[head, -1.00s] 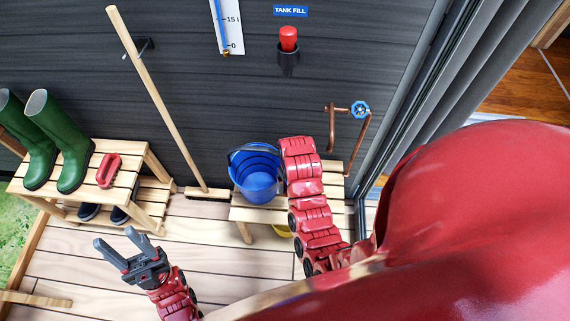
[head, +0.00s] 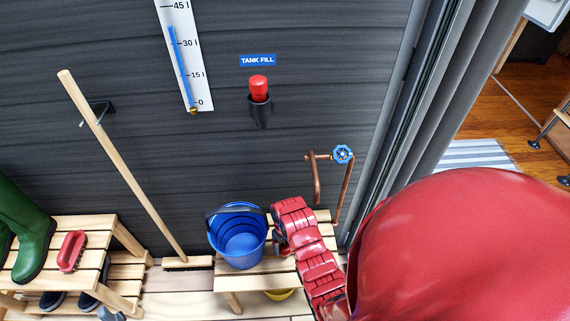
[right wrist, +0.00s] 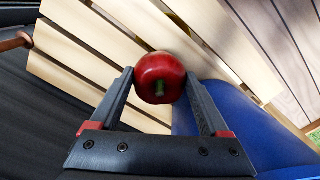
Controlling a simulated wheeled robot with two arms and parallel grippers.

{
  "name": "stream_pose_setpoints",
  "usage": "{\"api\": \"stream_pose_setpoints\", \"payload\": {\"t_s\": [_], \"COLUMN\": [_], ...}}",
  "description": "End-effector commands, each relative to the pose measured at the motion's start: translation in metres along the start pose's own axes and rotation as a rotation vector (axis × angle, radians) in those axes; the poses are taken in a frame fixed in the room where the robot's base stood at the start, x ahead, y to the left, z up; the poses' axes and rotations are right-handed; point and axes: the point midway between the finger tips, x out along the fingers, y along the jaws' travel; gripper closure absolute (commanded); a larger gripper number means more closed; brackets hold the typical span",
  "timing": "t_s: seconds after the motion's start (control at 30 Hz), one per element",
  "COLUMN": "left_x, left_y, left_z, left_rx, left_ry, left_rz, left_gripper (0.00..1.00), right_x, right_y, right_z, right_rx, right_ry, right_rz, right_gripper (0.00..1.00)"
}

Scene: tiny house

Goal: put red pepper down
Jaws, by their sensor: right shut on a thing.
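The red pepper (right wrist: 160,78) shows in the right wrist view, between the two fingers of my right gripper (right wrist: 163,92), which is shut on it. Its stem faces the wrist camera. Behind it are the slats of the wooden bench (right wrist: 70,50); I cannot tell whether the pepper touches them. In the head view my right arm reaches over the bench (head: 255,282) beside the blue bucket, and hides its gripper and the pepper.
The blue bucket (head: 240,243) stands on the bench, close to my right gripper. Copper pipes with a blue valve (head: 343,154) are on the wall behind. A broom (head: 125,170) leans at left. A shoe rack (head: 90,240) holds green boots (head: 35,245) and a red brush (head: 71,251).

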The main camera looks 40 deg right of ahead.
Motion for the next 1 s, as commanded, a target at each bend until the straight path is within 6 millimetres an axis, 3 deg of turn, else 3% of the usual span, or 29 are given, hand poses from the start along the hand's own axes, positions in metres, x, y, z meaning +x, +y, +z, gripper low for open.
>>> {"api": "stream_pose_setpoints", "payload": {"t_s": [0.1,0.47,0.5,0.57,0.83,1.0], "left_x": [0.001,-0.001,0.000,0.000,0.001,0.000], "left_y": [0.000,0.000,0.000,0.000,0.000,0.000], "left_z": [0.000,0.000,0.000,0.000,0.000,0.000], "left_rx": [0.000,0.000,0.000,0.000,0.000,0.000], "left_ry": [0.000,0.000,0.000,0.000,0.000,0.000], "left_rz": [0.000,0.000,0.000,0.000,0.000,0.000], "left_gripper": [0.50,0.50,0.50,0.50,0.50,0.50], "right_x": [0.013,0.018,0.017,0.016,0.015,0.003], "right_y": [-0.001,0.000,0.000,0.000,0.000,0.000], "right_z": [0.001,0.000,0.000,0.000,0.000,-0.001], "right_rx": [-0.001,-0.001,-0.001,0.000,0.000,0.001], "right_ry": [-0.003,0.001,0.001,0.001,0.001,0.003], "right_rz": [-0.001,0.000,0.000,0.000,0.000,0.001], "right_gripper": [0.77,0.77,0.13,0.02,0.00,0.00]}}
